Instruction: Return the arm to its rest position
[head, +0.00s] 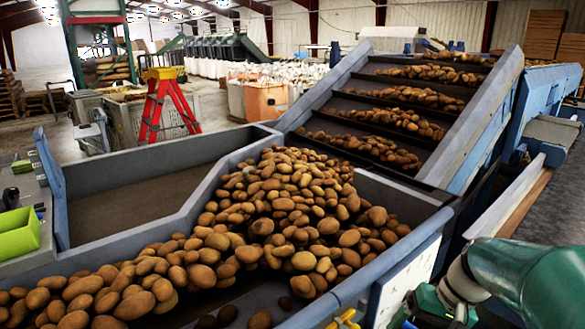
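Part of my arm (525,280), green with a white joint, reaches in from the lower right corner. It ends in a dark green block at the bottom edge, beside the outer wall of the potato hopper (400,262). My gripper's fingers do not show; they are hidden or below the frame. The arm links in view appear apart from the potatoes (290,205), which lie heaped in the hopper.
A slatted conveyor (485,110) carrying potatoes rises at the back right. A lime-green bin (18,232) stands on a ledge at the far left. A yellow handle (343,319) shows at the bottom edge. A red ladder (166,105) and sacks stand farther back.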

